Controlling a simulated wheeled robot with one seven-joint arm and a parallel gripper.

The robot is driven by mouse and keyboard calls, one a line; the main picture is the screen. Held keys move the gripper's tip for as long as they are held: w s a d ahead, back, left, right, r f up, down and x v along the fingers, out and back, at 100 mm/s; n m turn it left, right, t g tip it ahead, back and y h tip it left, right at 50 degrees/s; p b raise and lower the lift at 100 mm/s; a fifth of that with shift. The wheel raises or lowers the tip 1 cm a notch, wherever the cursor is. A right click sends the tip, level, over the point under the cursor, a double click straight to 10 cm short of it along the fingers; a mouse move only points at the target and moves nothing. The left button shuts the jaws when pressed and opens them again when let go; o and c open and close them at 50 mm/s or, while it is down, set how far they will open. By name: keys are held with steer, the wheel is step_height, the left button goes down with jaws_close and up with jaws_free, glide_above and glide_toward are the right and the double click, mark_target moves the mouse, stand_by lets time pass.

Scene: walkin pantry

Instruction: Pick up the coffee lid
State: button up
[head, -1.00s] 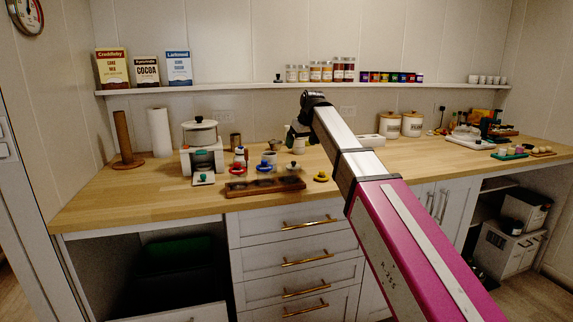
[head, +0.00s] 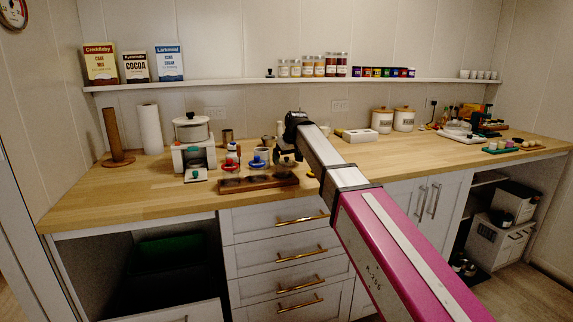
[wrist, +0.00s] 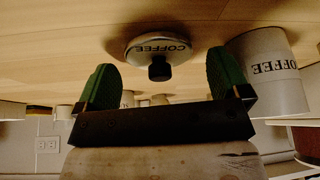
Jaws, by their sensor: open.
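The coffee lid (wrist: 150,47) is a pale round disc marked COFFEE with a black knob. In the wrist view it lies on the wooden counter, just beyond and between my fingertips. My gripper (wrist: 161,70) is open, with one green-padded finger on each side of the knob and nothing held. The pale canister marked COFFEE (wrist: 268,72) stands beside the right finger in the wrist view. In the head view my arm largely covers the gripper area, and I cannot make out the lid clearly.
A dark wooden tray (head: 258,184) lies at the counter's front edge. A red-based item (head: 231,164) and a blue-based item (head: 259,161) stand behind it. A white appliance (head: 194,153) is further left. Two lidded canisters (head: 404,121) stand right of my arm.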

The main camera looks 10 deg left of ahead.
steer(key=shift+w+a+f, duration=0.1)
steer(key=shift+a+f, duration=0.05)
steer(key=shift+f, duration=0.2)
steer(key=c, duration=0.9)
steer(key=shift+r, duration=0.1)
steer(key=shift+c, duration=0.2)
